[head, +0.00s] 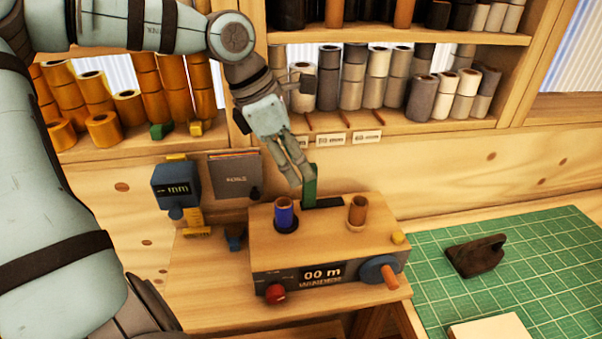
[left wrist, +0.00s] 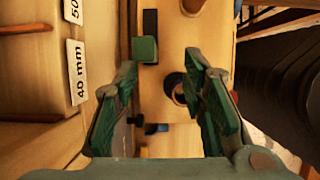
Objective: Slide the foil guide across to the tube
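The foil guide (head: 309,187) looks like a green upright post at the back of a wooden winding machine (head: 325,237), beside a dark slot. Its green top (left wrist: 145,48) shows in the left wrist view, just beyond the left-hand finger. A brown tube (head: 357,210) stands upright at the machine's right. A blue foil roll (head: 284,214) stands at its left; its round end (left wrist: 175,88) shows between my fingers. My left gripper (head: 298,178) is open and points down just left of the guide. I cannot tell whether it touches the guide. My right gripper is out of view.
The machine carries a "00 m" display, a red knob (head: 274,293) and a blue crank (head: 380,270). A blue gauge (head: 176,186) stands to its left. Shelves of rolls rise behind. A green cutting mat (head: 520,255) at right holds a dark tool (head: 476,255).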

